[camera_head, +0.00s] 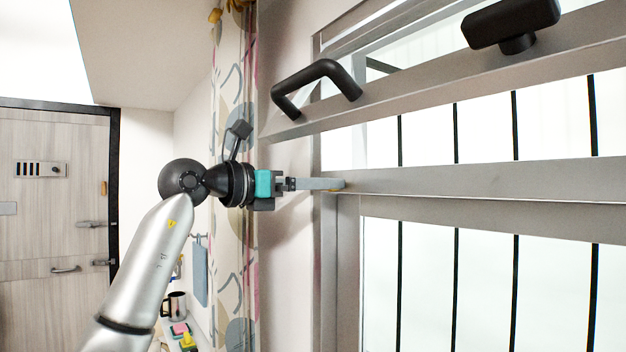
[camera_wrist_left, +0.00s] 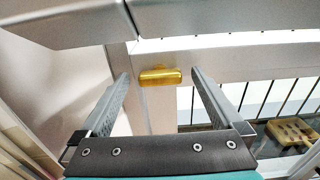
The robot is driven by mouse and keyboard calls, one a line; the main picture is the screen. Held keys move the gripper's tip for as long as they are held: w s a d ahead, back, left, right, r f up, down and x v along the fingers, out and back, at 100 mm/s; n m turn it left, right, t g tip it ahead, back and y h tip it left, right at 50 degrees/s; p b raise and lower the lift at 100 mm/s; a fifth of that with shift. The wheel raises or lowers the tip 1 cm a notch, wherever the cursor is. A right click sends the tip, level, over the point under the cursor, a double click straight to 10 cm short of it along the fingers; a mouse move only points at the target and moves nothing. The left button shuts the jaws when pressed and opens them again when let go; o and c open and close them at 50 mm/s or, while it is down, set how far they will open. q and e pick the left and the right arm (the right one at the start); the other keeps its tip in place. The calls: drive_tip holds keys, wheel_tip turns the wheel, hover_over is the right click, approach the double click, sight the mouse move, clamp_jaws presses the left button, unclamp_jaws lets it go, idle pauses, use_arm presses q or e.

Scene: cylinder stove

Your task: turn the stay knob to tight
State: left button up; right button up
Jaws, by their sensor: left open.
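The stay knob (camera_wrist_left: 160,75) is a small golden bar on the grey window frame, lying crosswise in the upper middle of the left wrist view. My left gripper (camera_head: 336,184) is open and reaches the frame from the left. In the left wrist view the gripper (camera_wrist_left: 160,82) has one fingertip on each side of the knob, with a visible gap to each. I cannot tell how deep the knob sits between the fingers. My right gripper is not in view.
The tilted window sash (camera_head: 450,87) with a black handle (camera_head: 316,82) is above my gripper. The grey crossbar (camera_head: 480,180) runs right, with dark vertical bars behind the glass. A patterned curtain (camera_head: 232,70) hangs close behind my left wrist. A door (camera_head: 50,200) stands at far left.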

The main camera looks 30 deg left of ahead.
use_arm(q)
drive_tip(key=shift+c, duration=0.2)
drive_tip(key=c, duration=1.3)
drive_tip(key=shift+c, duration=0.2)
drive_tip(key=shift+n, duration=0.3)
drive_tip(key=shift+w+a+f+n+p, duration=0.1)
drive_tip(key=shift+n+p, duration=0.9)
drive_tip(key=shift+n, duration=3.3)
drive_tip(key=shift+a+f+n+p, duration=0.1)
drive_tip(key=shift+n+p, duration=0.85)
drive_tip(key=shift+n, duration=3.35)
drive_tip(key=o, duration=1.4)
